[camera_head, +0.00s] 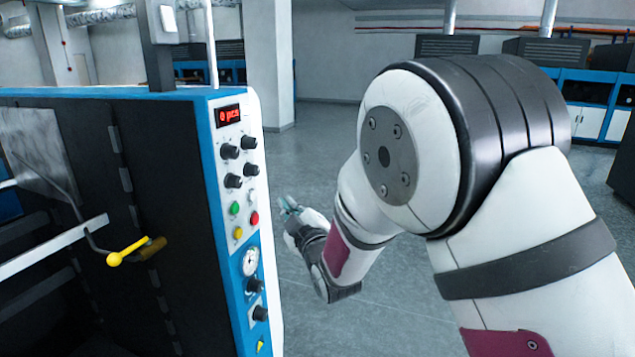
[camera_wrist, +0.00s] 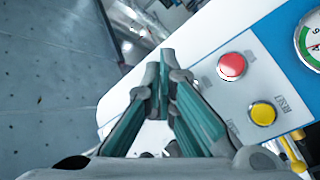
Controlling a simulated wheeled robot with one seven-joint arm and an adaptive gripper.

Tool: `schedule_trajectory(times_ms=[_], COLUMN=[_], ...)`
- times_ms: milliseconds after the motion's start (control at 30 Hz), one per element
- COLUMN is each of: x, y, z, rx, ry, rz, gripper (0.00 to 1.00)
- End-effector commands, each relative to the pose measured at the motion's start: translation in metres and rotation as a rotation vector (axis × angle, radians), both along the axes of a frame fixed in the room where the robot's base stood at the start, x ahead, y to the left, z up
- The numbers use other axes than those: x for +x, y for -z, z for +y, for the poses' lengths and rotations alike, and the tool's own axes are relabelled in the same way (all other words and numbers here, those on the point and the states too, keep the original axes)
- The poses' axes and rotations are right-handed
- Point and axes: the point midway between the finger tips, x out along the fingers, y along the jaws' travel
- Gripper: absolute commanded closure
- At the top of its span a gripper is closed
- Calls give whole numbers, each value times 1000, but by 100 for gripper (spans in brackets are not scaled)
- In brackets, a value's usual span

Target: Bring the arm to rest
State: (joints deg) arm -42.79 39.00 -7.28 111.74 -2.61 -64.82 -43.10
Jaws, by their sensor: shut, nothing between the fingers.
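My gripper (camera_head: 290,207) shows small in the head view, just right of the machine's control panel (camera_head: 240,190), at about the height of its coloured buttons. In the wrist view my gripper (camera_wrist: 163,75) has its two teal-lined fingers together at the tips, with nothing between them. The red button (camera_wrist: 231,66) and yellow button (camera_wrist: 263,113) on the panel lie to the right of the fingertips in that view. In the head view my bent arm fills much of the right side. I cannot tell whether the fingers touch the panel.
The laminating machine (camera_head: 100,95) stands on the left, with a yellow-handled lever (camera_head: 128,252) on its dark side. The panel carries a lit display (camera_head: 229,115), several black knobs and a gauge (camera_head: 250,261). Open grey floor (camera_head: 330,125) lies behind my arm. Blue-topped cabinets (camera_head: 590,100) stand at the back right.

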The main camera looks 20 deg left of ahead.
Motion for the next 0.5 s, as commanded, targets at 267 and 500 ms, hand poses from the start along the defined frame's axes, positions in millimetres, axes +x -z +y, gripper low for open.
schedule_trajectory(times_ms=[267, 500], x=[15, 12], y=[-28, -72], z=[-43, -153], rx=[10, 50], ry=[72, 245], rz=[104, 383], gripper=[100, 100])
